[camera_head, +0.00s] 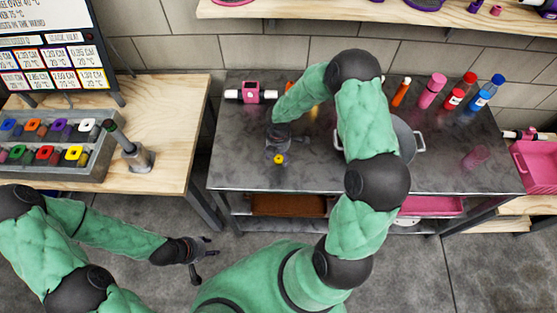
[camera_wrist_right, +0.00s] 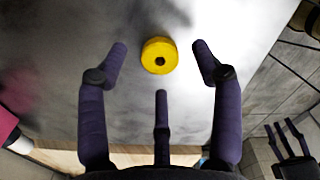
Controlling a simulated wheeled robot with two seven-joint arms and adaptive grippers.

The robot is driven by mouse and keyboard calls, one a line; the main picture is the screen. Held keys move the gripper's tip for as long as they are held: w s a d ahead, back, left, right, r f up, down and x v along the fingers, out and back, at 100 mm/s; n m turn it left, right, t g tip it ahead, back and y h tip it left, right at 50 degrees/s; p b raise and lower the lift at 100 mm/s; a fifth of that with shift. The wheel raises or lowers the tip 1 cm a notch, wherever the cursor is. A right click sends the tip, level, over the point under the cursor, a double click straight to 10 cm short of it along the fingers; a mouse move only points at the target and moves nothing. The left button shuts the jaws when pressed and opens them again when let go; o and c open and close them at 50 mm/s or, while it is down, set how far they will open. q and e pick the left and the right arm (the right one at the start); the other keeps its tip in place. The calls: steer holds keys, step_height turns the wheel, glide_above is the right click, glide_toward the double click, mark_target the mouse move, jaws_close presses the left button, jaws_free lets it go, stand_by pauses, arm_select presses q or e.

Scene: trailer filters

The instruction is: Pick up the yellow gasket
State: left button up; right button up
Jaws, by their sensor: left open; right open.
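The yellow gasket (camera_head: 279,160) is a small thick ring on the grey metal table (camera_head: 240,170), near its front edge. In the right wrist view the gasket (camera_wrist_right: 152,52) shows its dark centre hole and lies between and just beyond the spread fingertips. No finger appears to touch it. My right gripper (camera_head: 278,148) is open and empty, pointing down over the table just behind the gasket. My left gripper (camera_head: 206,256) is open and empty, low over the floor in front of the tables.
A pink and white part (camera_head: 251,93) stands behind my right gripper. A metal pot (camera_head: 405,138) is partly hidden by my right arm. Several bottles (camera_head: 453,98) stand at the back right. A wooden table (camera_head: 165,110) at left holds a tray of coloured blocks (camera_head: 45,170).

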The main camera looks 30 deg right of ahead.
steer(key=shift+d+f, duration=0.1)
steer(key=shift+f, duration=0.75)
steer(key=c, duration=0.9)
steer(key=shift+o, duration=0.2)
steer(key=shift+r, duration=0.1)
